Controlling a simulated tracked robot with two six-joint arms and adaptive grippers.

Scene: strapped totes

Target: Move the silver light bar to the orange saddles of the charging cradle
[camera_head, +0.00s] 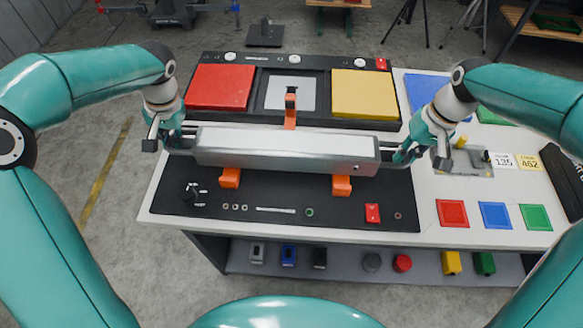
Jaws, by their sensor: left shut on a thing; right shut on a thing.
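The silver light bar (285,150) lies level, left to right, over the dark mat of the workbench. My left gripper (184,143) is shut on its left end and my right gripper (392,154) is shut on its right end. Two orange saddles show below its front edge, a left one (230,178) and a right one (341,186). The bar hides their upper parts, so I cannot tell if it touches them. An orange upright (290,112) with a dark top stands behind the bar's middle.
Behind the bar is a dark panel with red (220,86), grey (290,92) and yellow (364,94) pads. Small parts and a red block (372,213) lie on the front mat (275,197). Coloured squares (495,215) lie at right. A lower shelf (335,262) holds several small items.

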